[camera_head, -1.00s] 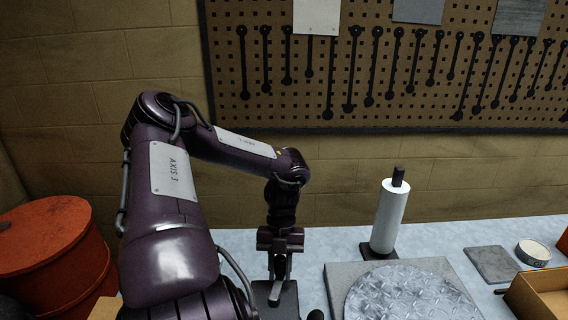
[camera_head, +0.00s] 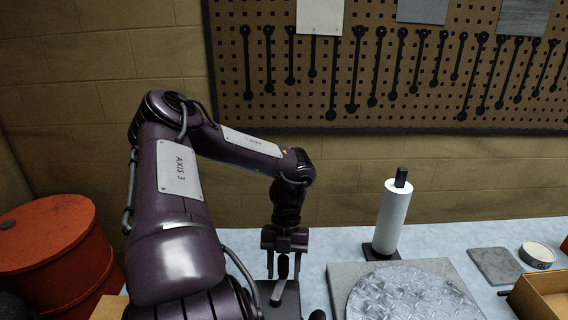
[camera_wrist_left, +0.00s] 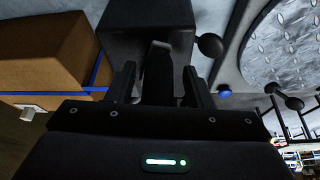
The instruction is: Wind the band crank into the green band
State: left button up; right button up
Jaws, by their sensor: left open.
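My left gripper (camera_head: 284,266) is open and points down at the bench, left of the round plate. The crank's grey lever (camera_head: 279,293) stands between and below its fingers, on a dark block (camera_head: 291,302). In the left wrist view the dark lever (camera_wrist_left: 158,72) with a pale tip lies between the two spread fingers (camera_wrist_left: 158,85); whether either finger touches it I cannot tell. A black ball knob (camera_wrist_left: 210,45) sits beside the dark block. I cannot make out a green band; only a small green light on my gripper shows. My right gripper is out of view.
A round diamond-pattern plate (camera_head: 405,295) lies on a grey slab to the right. Behind it stands a white roll (camera_head: 392,217). A grey tile (camera_head: 496,266), a small tin (camera_head: 537,254) and an open box (camera_head: 545,296) are further right. A red drum (camera_head: 55,255) is left.

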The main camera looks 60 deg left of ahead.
pick_arm(q)
jog(key=shift+w+a+r, duration=0.1)
jog(key=shift+a+r, duration=0.15)
jog(key=shift+r, duration=0.2)
jog(key=b+v, duration=0.2)
jog(key=v, duration=0.4)
jog(key=shift+r, duration=0.35)
jog(key=shift+w, duration=0.15)
